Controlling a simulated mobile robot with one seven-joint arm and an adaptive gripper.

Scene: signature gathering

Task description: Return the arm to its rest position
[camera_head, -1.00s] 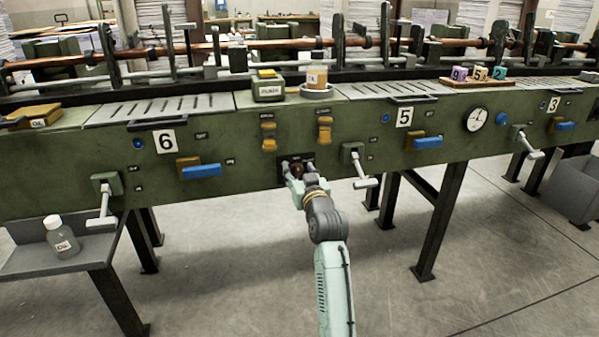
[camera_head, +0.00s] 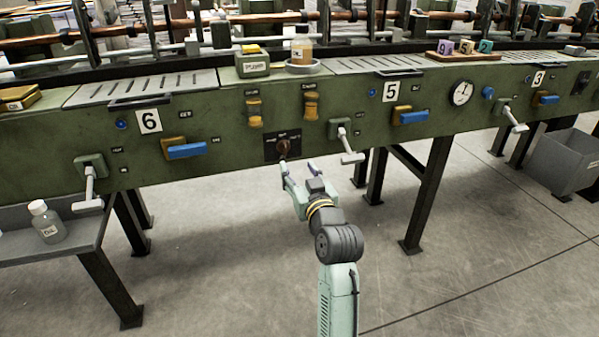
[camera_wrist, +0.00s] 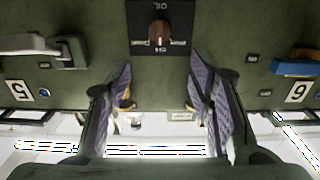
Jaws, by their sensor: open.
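My gripper (camera_head: 297,174) is in front of the green machine panel (camera_head: 230,160), pulled a little away from it. It is open and empty. In the wrist view my gripper (camera_wrist: 160,95) shows two fingers spread apart with purple pads. A brown rotary knob (camera_head: 283,147) on a black plate sits just beyond the fingertips. In the wrist view the knob (camera_wrist: 157,32) is ahead of the gap between the fingers, clear of both.
A lever handle (camera_head: 345,145) juts out right of the knob, and a blue-ended handle (camera_head: 187,151) to the left. A bottle (camera_head: 46,223) stands on a low shelf at the left. A grey bin (camera_head: 562,162) is at the right. The floor below is clear.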

